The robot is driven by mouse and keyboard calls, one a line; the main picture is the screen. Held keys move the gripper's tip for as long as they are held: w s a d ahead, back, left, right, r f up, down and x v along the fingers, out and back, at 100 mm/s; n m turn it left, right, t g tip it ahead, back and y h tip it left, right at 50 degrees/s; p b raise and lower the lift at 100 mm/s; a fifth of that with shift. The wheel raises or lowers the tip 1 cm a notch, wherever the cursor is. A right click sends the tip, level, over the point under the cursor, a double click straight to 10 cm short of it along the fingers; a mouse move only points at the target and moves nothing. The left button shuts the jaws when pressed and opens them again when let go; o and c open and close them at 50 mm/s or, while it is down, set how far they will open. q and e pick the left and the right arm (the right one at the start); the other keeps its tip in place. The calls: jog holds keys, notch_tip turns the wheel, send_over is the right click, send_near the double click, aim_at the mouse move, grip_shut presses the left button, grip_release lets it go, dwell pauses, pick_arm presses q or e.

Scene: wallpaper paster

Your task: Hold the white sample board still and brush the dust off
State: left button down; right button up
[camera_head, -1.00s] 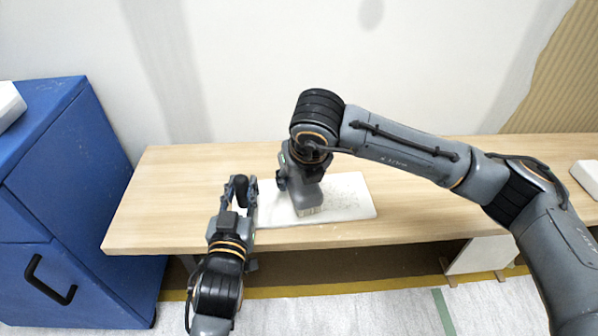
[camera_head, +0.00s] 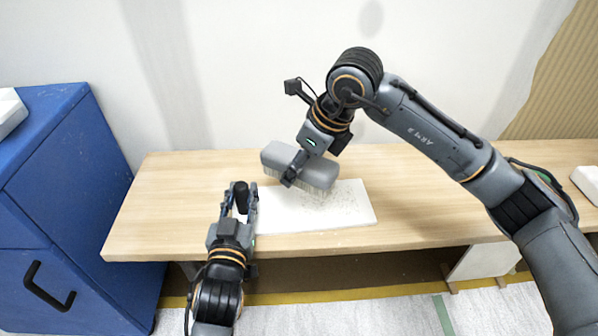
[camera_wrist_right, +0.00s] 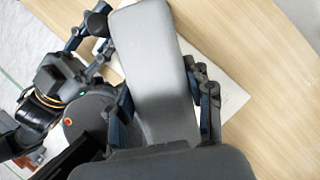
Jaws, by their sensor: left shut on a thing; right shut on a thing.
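The white sample board (camera_head: 345,212) lies flat on the wooden table, with grey dust specks scattered over its middle. My left gripper (camera_head: 240,198) is at the board's left end and shut on it; its fingertips partly hide that end. My right gripper (camera_head: 290,175) is shut on a grey brush (camera_head: 318,170) with pale bristles, held tilted over the board's back part. I cannot tell whether the bristles touch the board. In the right wrist view the brush (camera_wrist_right: 158,70) fills the space between the fingers and hides much of the board (camera_wrist_right: 232,98).
A blue cabinet (camera_head: 65,190) stands at the left. A white block (camera_head: 587,180) lies at the table's far right. A wall rises behind the table.

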aim_at(291, 203)
pick_arm(q)
jog(key=shift+f, duration=0.35)
pick_arm(e)
jog(key=shift+f, duration=0.25)
jog(key=f, duration=0.7)
jog(key=shift+d+f, duration=0.3)
jog(key=shift+d, duration=0.05)
jog(key=d, duration=1.1)
jog(key=shift+w+d, duration=0.2)
jog(key=shift+w, duration=0.15)
jog(key=shift+c, duration=0.6)
jog(key=a, duration=1.2)
jog(key=shift+s+a, duration=0.3)
jog(key=shift+s, duration=0.1)
jog(key=r, duration=0.8)
jog(key=shift+d+r, duration=0.2)
jog(key=o, duration=0.5)
jog(key=c, duration=0.4)
